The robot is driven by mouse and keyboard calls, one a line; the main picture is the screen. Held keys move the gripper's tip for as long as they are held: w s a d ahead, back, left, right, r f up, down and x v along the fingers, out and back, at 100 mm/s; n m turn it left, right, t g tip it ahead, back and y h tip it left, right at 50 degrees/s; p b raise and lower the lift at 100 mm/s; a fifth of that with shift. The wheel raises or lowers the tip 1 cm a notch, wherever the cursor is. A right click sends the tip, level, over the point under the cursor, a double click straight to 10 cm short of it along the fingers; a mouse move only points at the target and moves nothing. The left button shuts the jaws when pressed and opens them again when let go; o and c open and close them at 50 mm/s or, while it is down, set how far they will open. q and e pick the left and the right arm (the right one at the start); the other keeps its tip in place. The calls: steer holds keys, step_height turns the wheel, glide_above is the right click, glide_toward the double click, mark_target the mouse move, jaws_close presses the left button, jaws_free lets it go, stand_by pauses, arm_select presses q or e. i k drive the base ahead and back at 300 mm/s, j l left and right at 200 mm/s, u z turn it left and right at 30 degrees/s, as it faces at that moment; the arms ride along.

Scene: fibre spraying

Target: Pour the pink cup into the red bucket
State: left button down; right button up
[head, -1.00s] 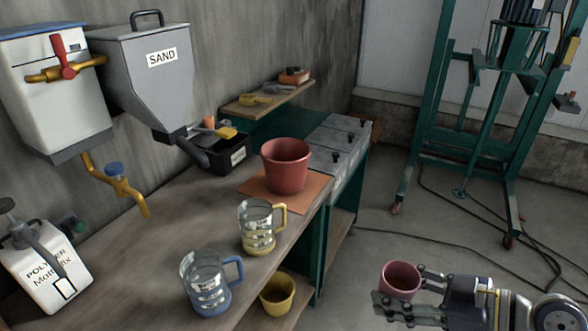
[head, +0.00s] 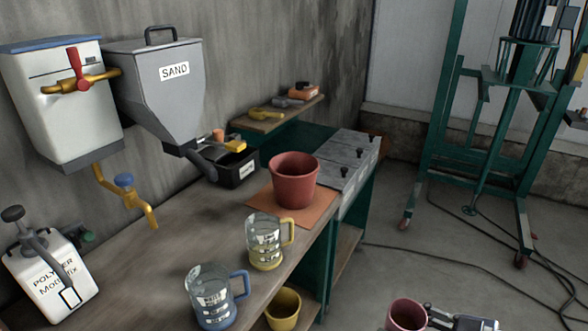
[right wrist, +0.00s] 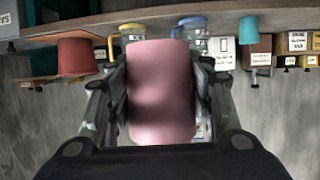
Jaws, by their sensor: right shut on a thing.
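The pink cup (head: 407,315) is at the bottom edge of the head view, right of the bench, its lower part cut off. My right gripper (head: 432,318) is shut on it from the right. In the right wrist view the pink cup (right wrist: 161,92) fills the middle between the fingers (right wrist: 160,100). Its contents are not visible. The red bucket (head: 294,180) stands upright on an orange mat at the bench's far right end, well apart from the cup. It also shows at the left of the right wrist view (right wrist: 76,58). My left gripper is not in view.
A yellow-handled jug (head: 266,242) and a blue-handled jug (head: 214,297) stand on the wooden bench (head: 150,265). A yellow cup (head: 283,308) sits lower, beside the bench. The sand hopper (head: 160,90) hangs on the wall. A green frame stands at right, with cables on the floor.

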mark_target(294, 174)
steer(key=i+l+u, duration=0.1)
steer(key=u, duration=0.45)
steer(key=i+l+u, duration=0.45)
steer(key=l, duration=0.3)
steer(key=l+u, duration=0.25)
steer(key=l, duration=0.15)
steer(key=i+l, duration=0.1)
steer(key=l, duration=0.35)
steer(key=i+l+u, duration=0.1)
steer(key=l, duration=0.35)
steer(key=i+l, duration=0.1)
steer(key=l, duration=0.35)
